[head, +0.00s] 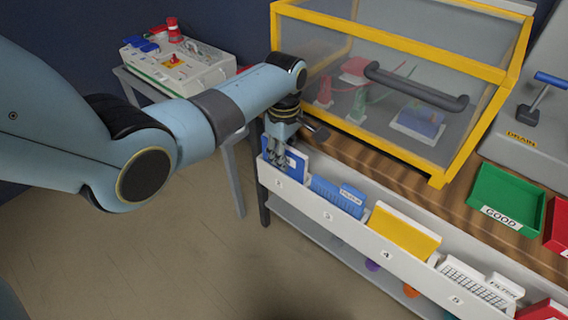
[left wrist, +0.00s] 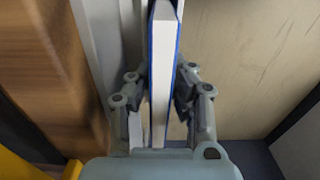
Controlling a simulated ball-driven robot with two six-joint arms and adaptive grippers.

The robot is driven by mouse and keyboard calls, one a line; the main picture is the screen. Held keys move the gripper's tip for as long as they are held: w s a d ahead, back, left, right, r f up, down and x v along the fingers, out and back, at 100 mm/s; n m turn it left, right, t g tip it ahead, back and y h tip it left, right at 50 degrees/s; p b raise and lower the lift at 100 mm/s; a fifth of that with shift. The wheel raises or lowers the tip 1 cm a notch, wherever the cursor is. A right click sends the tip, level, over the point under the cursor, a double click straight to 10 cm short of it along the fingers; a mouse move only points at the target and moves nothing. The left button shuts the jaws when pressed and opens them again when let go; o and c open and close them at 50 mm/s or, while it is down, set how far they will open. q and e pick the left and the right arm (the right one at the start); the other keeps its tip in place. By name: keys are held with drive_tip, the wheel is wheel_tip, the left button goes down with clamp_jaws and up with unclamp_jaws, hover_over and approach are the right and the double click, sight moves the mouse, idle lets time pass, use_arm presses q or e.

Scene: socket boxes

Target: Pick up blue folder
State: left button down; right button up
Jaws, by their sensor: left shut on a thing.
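The blue folder (head: 296,163) stands upright in the leftmost compartment of the white rack (head: 317,215) along the front of the wooden bench. My left gripper (head: 281,152) reaches down onto its top from above, shut on it. In the left wrist view the folder (left wrist: 163,75) shows as a pale edge between blue covers, and the gripper's fingers (left wrist: 160,100) sit on either side of it. The folder's lower part is hidden by the rack front. My right gripper is not in view.
The rack also holds a blue item (head: 338,194), a yellow folder (head: 403,232) and a white grid-marked item (head: 475,283). A yellow-framed clear box (head: 400,90) stands close behind my gripper. A green tray (head: 506,198) lies at right. Floor at left is clear.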

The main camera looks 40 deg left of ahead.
use_arm(q)
drive_tip(key=shift+r, duration=0.1)
wheel_tip(320, 180, up, 18)
drive_tip(key=p, duration=0.2)
drive_tip(key=shift+p, duration=0.4)
drive_tip(key=shift+p, duration=0.8)
drive_tip(key=shift+f, duration=0.25)
